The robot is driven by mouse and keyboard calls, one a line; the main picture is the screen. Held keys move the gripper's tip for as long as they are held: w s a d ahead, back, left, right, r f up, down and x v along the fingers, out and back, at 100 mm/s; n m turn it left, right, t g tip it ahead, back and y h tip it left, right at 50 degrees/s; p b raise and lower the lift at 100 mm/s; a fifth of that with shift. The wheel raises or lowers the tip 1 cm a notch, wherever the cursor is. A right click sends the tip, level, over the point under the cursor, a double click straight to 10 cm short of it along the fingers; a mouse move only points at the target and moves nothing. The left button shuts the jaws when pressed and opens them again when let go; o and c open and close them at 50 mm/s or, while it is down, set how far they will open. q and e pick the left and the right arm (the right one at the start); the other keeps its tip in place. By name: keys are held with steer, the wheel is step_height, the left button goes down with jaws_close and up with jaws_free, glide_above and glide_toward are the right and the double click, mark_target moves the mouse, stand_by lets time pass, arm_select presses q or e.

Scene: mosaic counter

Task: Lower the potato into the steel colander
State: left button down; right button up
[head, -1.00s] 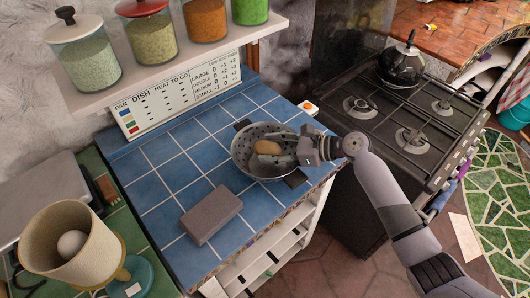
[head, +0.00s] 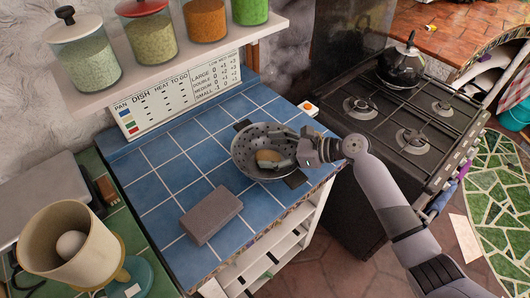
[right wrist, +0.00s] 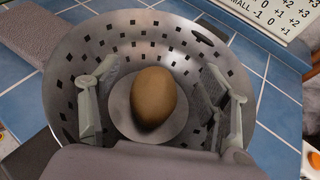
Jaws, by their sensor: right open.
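The brown potato (head: 267,157) lies inside the steel colander (head: 244,149), which stands on the blue tiles. In the right wrist view the potato (right wrist: 153,95) sits at the bottom of the colander (right wrist: 150,28), over its plain round centre. My right gripper (head: 284,153) reaches into the colander from the right. In the right wrist view my right gripper (right wrist: 158,75) is open, with one finger on each side of the potato and a gap to both. The potato's near end is partly shaded. My left gripper is not in view.
A grey block (head: 211,215) lies on the blue counter (head: 165,182) in front of the colander. A beige container (head: 47,240) with a pale round thing inside stands at the lower left. The stove (head: 400,125) with a dark kettle (head: 399,66) is at the right.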

step_height(320, 180, up, 10)
stand_by(0.6)
